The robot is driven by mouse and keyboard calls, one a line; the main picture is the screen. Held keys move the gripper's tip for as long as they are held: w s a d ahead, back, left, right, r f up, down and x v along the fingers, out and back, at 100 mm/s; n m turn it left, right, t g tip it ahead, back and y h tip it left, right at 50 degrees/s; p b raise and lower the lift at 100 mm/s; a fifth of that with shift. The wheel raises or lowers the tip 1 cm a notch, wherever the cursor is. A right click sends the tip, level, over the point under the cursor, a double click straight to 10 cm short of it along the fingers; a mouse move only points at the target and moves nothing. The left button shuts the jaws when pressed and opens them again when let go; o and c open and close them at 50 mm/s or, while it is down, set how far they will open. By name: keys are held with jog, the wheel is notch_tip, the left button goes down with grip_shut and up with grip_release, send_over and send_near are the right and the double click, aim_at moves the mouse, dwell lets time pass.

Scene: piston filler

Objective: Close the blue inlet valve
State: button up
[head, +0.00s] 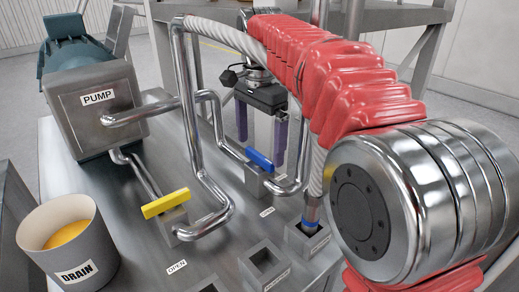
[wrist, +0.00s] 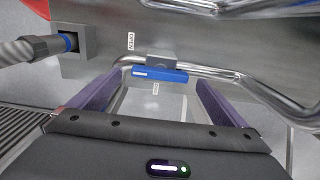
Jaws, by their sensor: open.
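The blue inlet valve has a flat blue handle (head: 259,160) on a grey block, set on the pipework in the middle of the head view. The handle (wrist: 160,75) lies crosswise at the centre of the wrist view, just beyond my fingers. My gripper (head: 262,150) is open and empty, with purple fingers pointing down behind the handle in the head view. In the wrist view my gripper (wrist: 162,82) has one finger toward each end of the handle. I cannot tell the exact gap; no grip shows. An OPEN label (wrist: 130,41) is near the valve.
A yellow valve handle (head: 166,203) is on the pipe at the left, near the PUMP box (head: 97,98). The DRAIN bucket (head: 70,243) holds orange liquid. Bent steel pipes (head: 197,150) rise close to the valve. A grey hose (wrist: 30,48) ends in a square socket (wrist: 85,42).

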aim_at(259, 159)
jog(key=shift+f, duration=1.2)
jog(key=shift+c, duration=0.2)
jog(key=c, duration=1)
